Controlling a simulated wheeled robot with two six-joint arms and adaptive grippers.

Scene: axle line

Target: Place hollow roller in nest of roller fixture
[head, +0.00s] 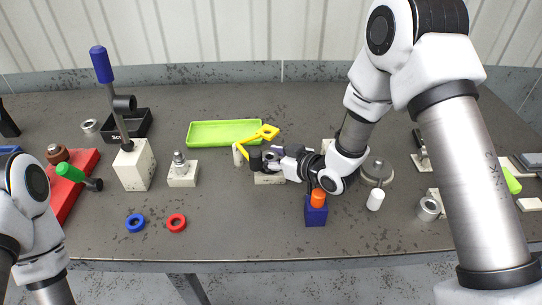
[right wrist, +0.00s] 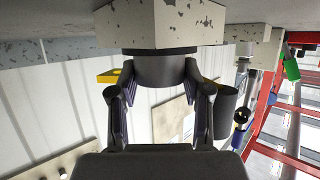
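My right gripper (head: 262,161) is at the roller fixture (head: 268,179), a pale block near the middle of the table. In the right wrist view its fingers (right wrist: 158,82) are closed on both sides of a dark grey cylinder, which looks like the hollow roller (right wrist: 160,70). The cylinder's end meets the pale fixture block (right wrist: 170,25); the nest is hidden, so I cannot tell how deep it sits. Its bore does not show. In the head view the dark roller (head: 255,160) is partly covered by the gripper. My left gripper is out of view.
A yellow handle (head: 266,132) stands beside the fixture, before a green tray (head: 222,133). A blue block with an orange top (head: 316,214) and a white cylinder (head: 375,199) are close to my right arm. Blue (head: 135,223) and red (head: 176,222) rings lie at front left.

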